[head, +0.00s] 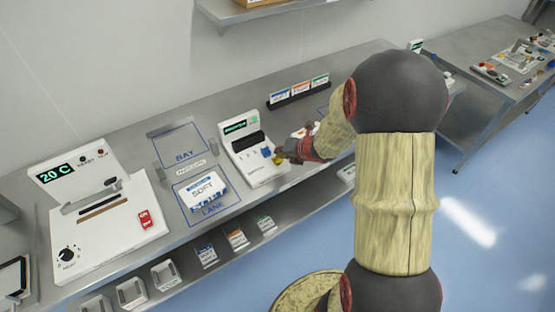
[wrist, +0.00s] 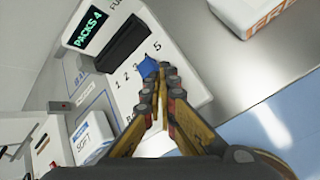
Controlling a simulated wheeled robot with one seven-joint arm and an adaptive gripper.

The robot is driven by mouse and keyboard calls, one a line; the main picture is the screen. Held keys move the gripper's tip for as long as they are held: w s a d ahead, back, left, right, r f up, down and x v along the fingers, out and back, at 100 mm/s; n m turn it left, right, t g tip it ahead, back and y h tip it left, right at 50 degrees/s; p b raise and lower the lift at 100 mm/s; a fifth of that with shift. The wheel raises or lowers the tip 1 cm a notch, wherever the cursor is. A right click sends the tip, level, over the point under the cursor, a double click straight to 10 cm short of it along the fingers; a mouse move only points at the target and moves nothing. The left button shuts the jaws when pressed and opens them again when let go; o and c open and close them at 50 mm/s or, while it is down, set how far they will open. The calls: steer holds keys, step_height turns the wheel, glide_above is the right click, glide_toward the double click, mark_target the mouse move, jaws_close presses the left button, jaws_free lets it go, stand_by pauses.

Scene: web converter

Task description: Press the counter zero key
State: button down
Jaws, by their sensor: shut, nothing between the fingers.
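The counter (head: 236,146) is a white box with a sloped face on the bench in the head view. In the wrist view, the counter (wrist: 190,62) has a green display (wrist: 90,28) reading "PACKS 4", a black bar and a row of printed numbers. A blue key (wrist: 148,67) stands on its face, and the blue key also shows in the head view (head: 266,153). No zero label on it is readable. My gripper (wrist: 160,76) is shut and empty, its tips right beside the blue key. Whether they touch is unclear. In the head view, my gripper (head: 281,157) is at the counter's right side.
Left of the counter, a white "SOFT" pack (head: 203,190) lies in the marked lane. A white machine (head: 100,215) reading "20 C" stands further left. A card rack (head: 299,93) is behind. In the wrist view, a white box with orange lettering (wrist: 255,18) stands nearby.

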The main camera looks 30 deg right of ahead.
steer(key=shift+f+b, duration=0.85)
stand_by(0.7)
steer(key=shift+r, duration=0.1)
stand_by(0.4)
steer(key=shift+r+p, duration=1.05)
steer(key=shift+r, duration=0.1)
step_height(320, 180, up, 5)
steer(key=p, duration=0.4)
stand_by(0.5)
